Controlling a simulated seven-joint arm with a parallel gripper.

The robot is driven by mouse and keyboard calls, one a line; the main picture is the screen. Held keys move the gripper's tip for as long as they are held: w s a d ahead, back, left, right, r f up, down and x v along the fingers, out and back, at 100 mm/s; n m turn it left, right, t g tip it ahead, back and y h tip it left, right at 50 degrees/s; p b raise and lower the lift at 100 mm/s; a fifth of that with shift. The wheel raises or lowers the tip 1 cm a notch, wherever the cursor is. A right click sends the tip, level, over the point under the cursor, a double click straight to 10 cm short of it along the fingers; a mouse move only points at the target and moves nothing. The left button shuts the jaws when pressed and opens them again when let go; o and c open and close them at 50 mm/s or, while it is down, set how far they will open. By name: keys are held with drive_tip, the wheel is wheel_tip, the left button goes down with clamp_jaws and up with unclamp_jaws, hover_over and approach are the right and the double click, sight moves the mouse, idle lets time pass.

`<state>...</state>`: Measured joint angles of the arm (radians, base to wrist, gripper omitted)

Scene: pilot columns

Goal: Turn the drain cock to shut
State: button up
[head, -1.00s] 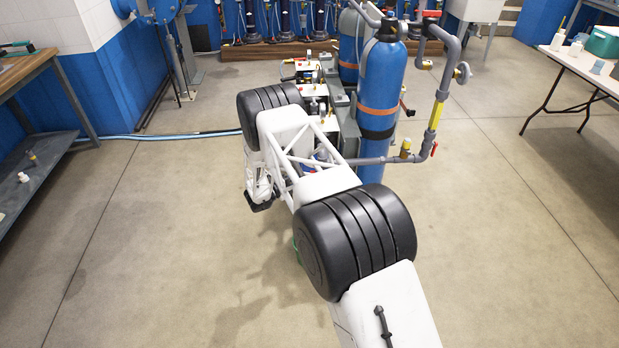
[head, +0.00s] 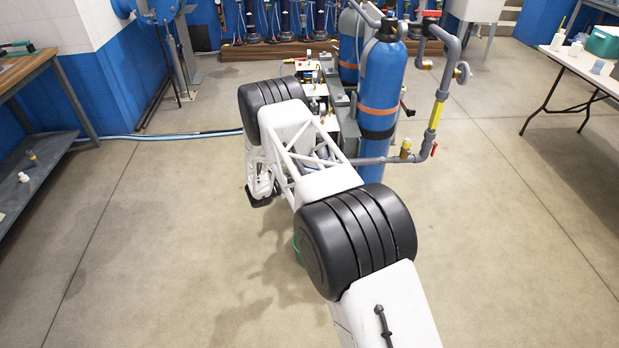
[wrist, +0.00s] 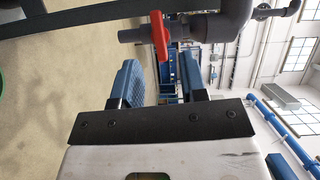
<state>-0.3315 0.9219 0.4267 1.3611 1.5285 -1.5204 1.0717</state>
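The drain cock appears to be the red lever (wrist: 159,36) on a grey pipe (wrist: 195,28) in the wrist view. The lever lies across the pipe, at about a right angle to it. My gripper (wrist: 161,80) is open, with its two blue fingers apart and nothing seen between them. The lever is just beyond the fingertips, in line with the gap; I see no clear contact. In the head view my arm hides this lever and the fingers.
A blue cylinder (head: 382,85) stands right of my arm, beside grey pipework with a yellow section (head: 436,115) and another small red handle (head: 434,149). A green object (head: 298,252) shows partly under my arm. A workbench (head: 28,75) is at left, a table (head: 572,68) at right.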

drive_tip(key=shift+x, duration=2.7)
clamp_jaws()
